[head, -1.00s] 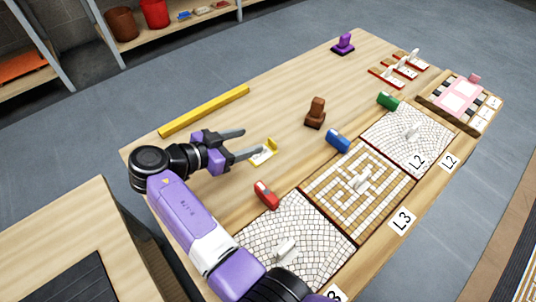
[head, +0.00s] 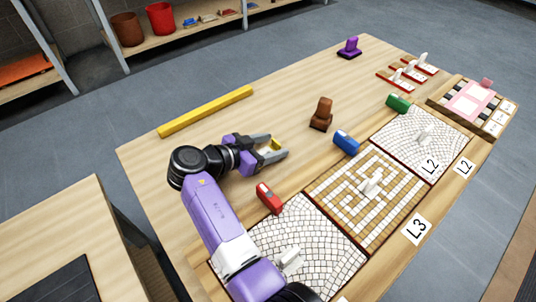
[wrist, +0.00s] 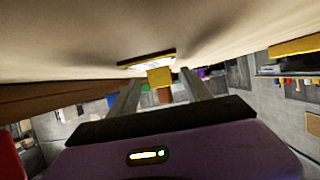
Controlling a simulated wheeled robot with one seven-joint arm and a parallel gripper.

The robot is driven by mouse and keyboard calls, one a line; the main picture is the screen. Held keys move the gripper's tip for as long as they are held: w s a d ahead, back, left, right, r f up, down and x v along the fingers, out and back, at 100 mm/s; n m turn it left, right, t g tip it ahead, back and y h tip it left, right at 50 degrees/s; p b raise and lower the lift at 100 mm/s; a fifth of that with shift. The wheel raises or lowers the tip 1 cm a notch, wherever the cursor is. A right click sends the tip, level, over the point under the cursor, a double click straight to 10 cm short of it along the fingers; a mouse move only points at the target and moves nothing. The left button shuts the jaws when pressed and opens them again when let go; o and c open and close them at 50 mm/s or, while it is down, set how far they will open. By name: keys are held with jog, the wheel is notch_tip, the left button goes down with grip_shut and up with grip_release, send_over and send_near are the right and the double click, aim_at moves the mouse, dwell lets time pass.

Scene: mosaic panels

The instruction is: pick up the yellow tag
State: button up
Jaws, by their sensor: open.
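The yellow tag (head: 273,146) lies on the wooden table, with its raised yellow part between the two fingers of my gripper (head: 277,144). In the wrist view the yellow tag (wrist: 159,77) shows as a small yellow block on a white card, between the fingertips of my gripper (wrist: 160,84). The fingers are open, one on each side of the block. I cannot tell whether either finger touches it. In the head view the fingers partly hide the tag and its white card.
A long yellow bar (head: 205,112) lies behind my gripper. A brown stamp-like piece (head: 321,114), a blue block (head: 346,143) and a red block (head: 268,197) stand nearby. Mosaic panels (head: 408,214) line the table's right side. The table middle behind the brown piece is clear.

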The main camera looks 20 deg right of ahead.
jog(key=shift+d, duration=0.2)
grip_shut()
